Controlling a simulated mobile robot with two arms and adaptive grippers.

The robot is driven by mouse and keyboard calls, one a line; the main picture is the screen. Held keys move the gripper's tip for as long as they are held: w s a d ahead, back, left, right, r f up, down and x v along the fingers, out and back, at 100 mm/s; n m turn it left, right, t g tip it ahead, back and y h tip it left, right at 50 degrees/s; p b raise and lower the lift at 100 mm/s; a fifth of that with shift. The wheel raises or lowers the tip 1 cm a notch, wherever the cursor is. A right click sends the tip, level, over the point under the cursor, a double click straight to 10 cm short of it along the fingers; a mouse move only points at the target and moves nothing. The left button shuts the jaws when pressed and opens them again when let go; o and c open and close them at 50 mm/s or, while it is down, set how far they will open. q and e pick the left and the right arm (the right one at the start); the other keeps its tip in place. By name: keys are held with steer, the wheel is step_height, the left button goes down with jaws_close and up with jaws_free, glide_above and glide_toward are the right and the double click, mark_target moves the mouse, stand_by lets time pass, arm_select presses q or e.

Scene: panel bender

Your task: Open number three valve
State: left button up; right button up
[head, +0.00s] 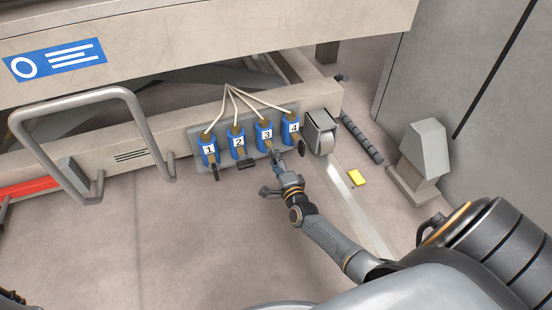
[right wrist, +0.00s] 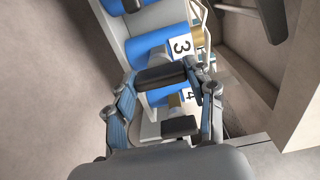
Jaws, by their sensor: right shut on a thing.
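The number three valve (head: 264,138) is a blue cylinder with a brass fitting and a white "3" label, in a row of numbered valves on the machine's lower beam. My right gripper (head: 277,152) is at its lower end and hides its handle in the head view. In the right wrist view the gripper (right wrist: 165,92) is shut on a dark handle (right wrist: 160,77) below the "3" label (right wrist: 181,46). The fingers lie on either side of this handle.
Valve 1 (head: 208,150), valve 2 (head: 237,142) and valve 4 (head: 291,127) stand close beside it. Handles 1 and 4 point down; handle 2 (head: 247,164) lies crosswise. A grey pedal box (head: 319,132) is to the right. A yellow block (head: 357,177) lies on the floor.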

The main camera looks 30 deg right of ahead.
stand_by(0.5)
steer(key=o, duration=1.2)
steer(key=shift+a, duration=0.1)
steer(key=shift+c, duration=0.2)
